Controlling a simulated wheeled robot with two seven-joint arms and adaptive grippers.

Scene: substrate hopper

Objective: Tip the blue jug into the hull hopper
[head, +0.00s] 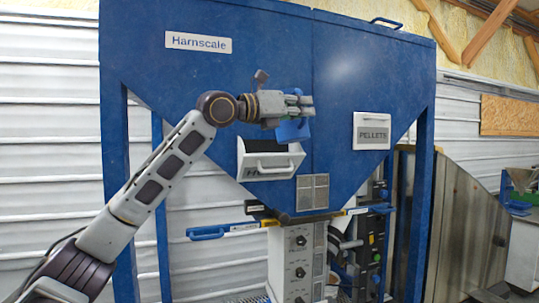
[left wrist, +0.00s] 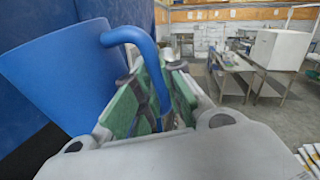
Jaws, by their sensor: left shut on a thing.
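The blue jug (head: 292,131) hangs at my left gripper (head: 302,105), just above the open hopper drawer. In the left wrist view the jug (left wrist: 62,78) fills the left side, and its curved handle (left wrist: 150,62) passes between the green-padded fingers of my left gripper (left wrist: 150,100). The gripper is shut on this handle. The jug's inside and contents are hidden. The hull hopper's white drawer (head: 270,164) is tilted out of the blue machine, its label mostly unreadable beyond an "H". My right gripper is not in view.
A closed white PELLETS drawer (head: 372,131) sits to the right on the blue machine (head: 270,70). A blue-handled lever (head: 207,233) sticks out at lower left. A control box (head: 297,262) stands below. In the left wrist view, metal tables (left wrist: 265,75) stand far behind.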

